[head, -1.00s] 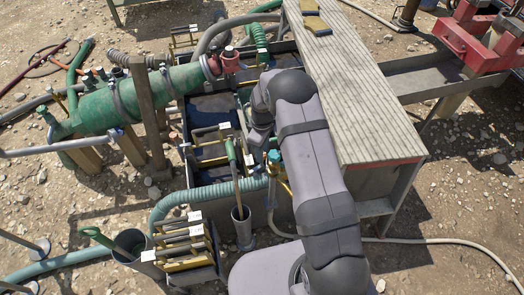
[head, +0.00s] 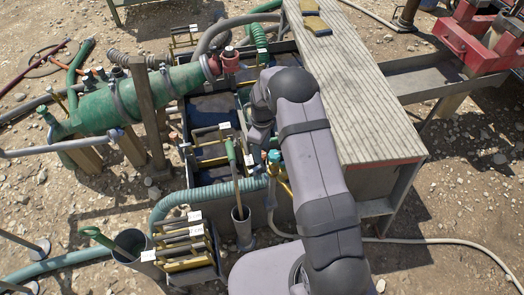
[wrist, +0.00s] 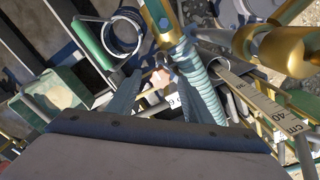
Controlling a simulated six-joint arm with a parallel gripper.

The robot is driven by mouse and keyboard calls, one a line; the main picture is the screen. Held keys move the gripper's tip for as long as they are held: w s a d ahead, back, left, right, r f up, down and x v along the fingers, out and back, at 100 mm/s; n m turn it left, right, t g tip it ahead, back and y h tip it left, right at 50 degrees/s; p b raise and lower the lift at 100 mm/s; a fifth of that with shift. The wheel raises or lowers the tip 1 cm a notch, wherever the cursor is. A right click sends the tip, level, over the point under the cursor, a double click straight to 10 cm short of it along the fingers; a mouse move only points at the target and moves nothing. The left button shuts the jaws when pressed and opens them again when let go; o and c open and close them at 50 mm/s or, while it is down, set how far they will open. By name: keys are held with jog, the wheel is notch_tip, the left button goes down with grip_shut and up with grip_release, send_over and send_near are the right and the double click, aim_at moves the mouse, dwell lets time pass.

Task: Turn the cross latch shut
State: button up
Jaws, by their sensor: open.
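My gripper (wrist: 165,95) is open in the wrist view, its two grey fingers apart with nothing held between them. A small pale orange-pink thing (wrist: 160,78) shows beyond the fingertips; I cannot tell what it is. In the head view, the gripper end of my arm (head: 260,136) points down beside the tank, its fingers hard to make out. A brass pipe with a teal top (head: 274,157) stands just to its right and below. Brass fittings (wrist: 282,48) show at the upper right of the wrist view. I cannot pick out the cross latch with certainty in either view.
A scale marked in cm (wrist: 265,108) lies to the right. In the head view, a ribbed grey deck (head: 350,90) stands right of my arm, and a green cylinder (head: 150,95) lies to the left.

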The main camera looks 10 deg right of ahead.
jog(key=shift+r, duration=3.1)
jog(key=shift+a+r, duration=0.1)
jog(key=shift+r, duration=0.1)
jog(key=s+a+r+m, duration=0.1)
jog(key=s+a+r, duration=0.15)
jog(key=r, duration=0.45)
jog(key=s+d+r+m, duration=0.15)
jog(key=s+m, duration=0.35)
jog(key=s, duration=0.7)
jog(key=s+d+r+m, duration=0.15)
jog(key=s+m, duration=0.25)
jog(key=s, duration=0.9)
notch_tip(320, 180, up, 19)
jog(key=p, duration=1.8)
jog(key=shift+w+a+r, duration=0.15)
jog(key=shift+w+a, duration=0.05)
jog(key=shift+w, duration=0.05)
